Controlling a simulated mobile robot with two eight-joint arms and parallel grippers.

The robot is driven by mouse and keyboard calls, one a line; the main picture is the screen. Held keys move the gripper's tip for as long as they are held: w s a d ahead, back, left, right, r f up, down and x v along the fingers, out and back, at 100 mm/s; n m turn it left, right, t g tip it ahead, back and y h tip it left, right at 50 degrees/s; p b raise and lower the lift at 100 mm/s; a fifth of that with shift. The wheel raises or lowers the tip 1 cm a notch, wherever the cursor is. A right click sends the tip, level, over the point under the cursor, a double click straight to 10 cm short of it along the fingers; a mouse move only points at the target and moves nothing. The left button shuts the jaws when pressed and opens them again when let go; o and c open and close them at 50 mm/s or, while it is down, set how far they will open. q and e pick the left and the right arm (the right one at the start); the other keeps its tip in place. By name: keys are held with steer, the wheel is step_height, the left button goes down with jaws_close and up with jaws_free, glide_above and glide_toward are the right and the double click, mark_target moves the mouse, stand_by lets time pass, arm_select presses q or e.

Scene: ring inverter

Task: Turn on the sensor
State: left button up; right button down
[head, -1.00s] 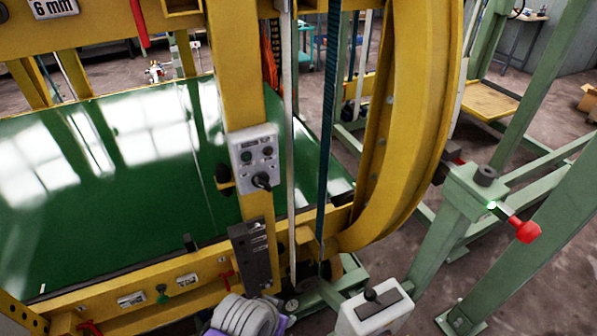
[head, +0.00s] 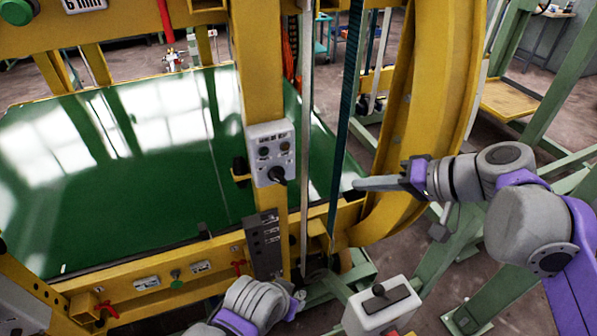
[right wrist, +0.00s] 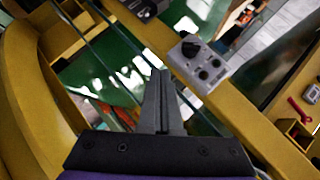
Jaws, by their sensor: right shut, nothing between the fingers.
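No part in view is clearly labelled as the sensor. A grey control box (head: 270,152) with small buttons and a black rotary knob (head: 277,174) is fixed to the yellow upright. The box also shows in the right wrist view (right wrist: 208,68), beyond and right of the fingertips. My right gripper (head: 358,184) reaches in from the right, its shut, empty fingers pointing left toward the upright, apart from the box. The fingers show in the right wrist view (right wrist: 160,80). My left gripper is out of view; a grey and purple link of mine shows at the bottom.
A curved yellow ring (head: 432,110) stands behind my right gripper. A teal strap (head: 345,130) and a pale rod (head: 305,130) hang between gripper and box. A green panel (head: 140,160) lies left. A light box with a lever (head: 372,318) stands lower right.

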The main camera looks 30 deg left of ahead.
steer(key=shift+n+g+y, duration=0.4)
steer(key=shift+y, duration=0.3)
steer(key=a+r, duration=0.1)
steer(key=r, duration=0.1)
steer(key=w+a+r, duration=0.1)
steer(key=a, duration=0.1)
steer(key=shift+r, duration=0.35)
glide_toward(284, 177)
steer(key=w+a, duration=0.2)
steer(key=a, duration=0.1)
steer(key=shift+s+a+f, duration=0.6)
steer(key=shift+a+f, duration=0.25)
steer(key=shift+a, duration=0.1)
steer(key=shift+s+a+f, duration=0.2)
steer(key=shift+s+f, duration=0.15)
steer(key=shift+f, duration=0.15)
